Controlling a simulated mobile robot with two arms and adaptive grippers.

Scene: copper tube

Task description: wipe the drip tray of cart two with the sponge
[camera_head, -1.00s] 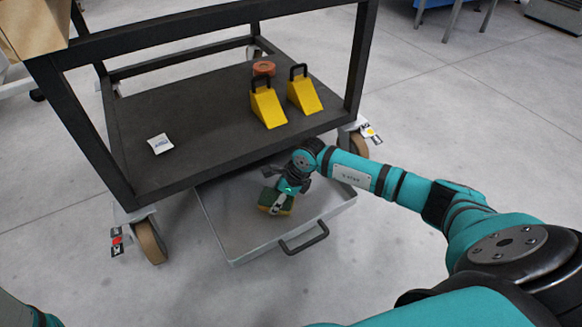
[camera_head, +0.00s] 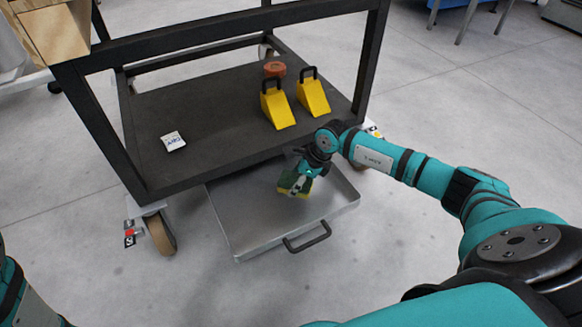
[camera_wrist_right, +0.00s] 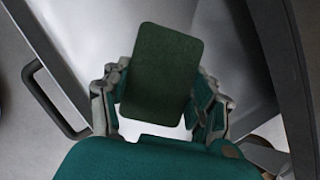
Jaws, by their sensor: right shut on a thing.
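The sponge (camera_head: 289,184), green and yellow, is held by my right gripper (camera_head: 299,182) over the drip tray (camera_head: 247,222). In the right wrist view the sponge's dark green face (camera_wrist_right: 162,72) sits between the two fingers of my right gripper (camera_wrist_right: 160,100). The grey metal drip tray is pulled partly out from under the cart's black lower shelf (camera_head: 200,120), with its black handle (camera_head: 307,237) at the front. I cannot tell whether the sponge touches the tray floor. My left gripper is outside the head view; only a bit of that arm shows.
Two yellow wedge chocks (camera_head: 278,106) (camera_head: 313,94) with black handles stand on the lower shelf beside an orange-brown round thing (camera_head: 274,69). A small white packet (camera_head: 173,141) lies at the shelf's left. A caster (camera_head: 160,233) stands left of the tray. Floor in front is clear.

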